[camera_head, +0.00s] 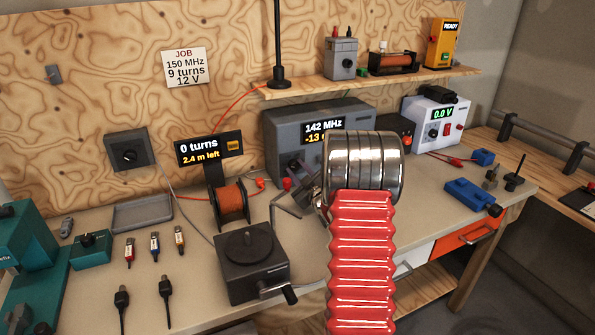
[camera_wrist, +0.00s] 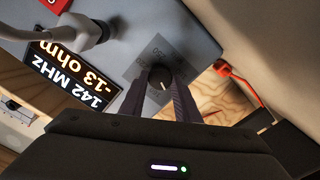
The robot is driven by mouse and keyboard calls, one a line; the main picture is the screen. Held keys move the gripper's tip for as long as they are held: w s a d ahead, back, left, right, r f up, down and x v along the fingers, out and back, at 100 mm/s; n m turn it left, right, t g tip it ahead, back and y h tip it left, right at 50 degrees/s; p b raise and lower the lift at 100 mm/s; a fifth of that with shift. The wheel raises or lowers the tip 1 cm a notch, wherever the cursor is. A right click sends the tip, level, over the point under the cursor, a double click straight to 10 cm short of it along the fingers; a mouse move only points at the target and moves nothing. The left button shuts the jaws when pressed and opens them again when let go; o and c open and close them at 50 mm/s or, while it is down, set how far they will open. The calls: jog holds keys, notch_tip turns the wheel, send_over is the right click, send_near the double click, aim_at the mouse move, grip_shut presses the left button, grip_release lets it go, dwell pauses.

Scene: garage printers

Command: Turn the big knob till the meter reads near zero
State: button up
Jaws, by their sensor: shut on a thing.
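The grey meter box (camera_head: 285,135) stands at the back of the bench. Its display (camera_head: 320,128) reads 142 MHz, with a second line starting -13. In the wrist view the display (camera_wrist: 75,75) reads 142 MHz and -13 ohm. The big dark round knob (camera_wrist: 161,77) with a light pointer line sits on a marked dial plate on the box's front. My gripper (camera_wrist: 161,88) is shut on the knob, one dark finger at each side. In the head view my silver and red arm hides the knob and the fingers.
A white plug and cable (camera_wrist: 88,32) sit on the meter's face beside the knob. On the bench are a wire spool (camera_head: 231,203), a black crank box (camera_head: 250,262) and a white supply (camera_head: 433,125) reading 0.0 V. A shelf (camera_head: 350,84) runs above the meter.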

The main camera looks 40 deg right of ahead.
jog(key=shift+f+m, duration=0.1)
jog(key=shift+m, duration=1)
jog(key=o, duration=1)
jog(key=shift+o, duration=0.2)
jog(key=shift+s, duration=0.15)
jog(key=v, duration=1.3)
jog(key=shift+s+a, duration=0.15)
jog(key=shift+s, duration=0.15)
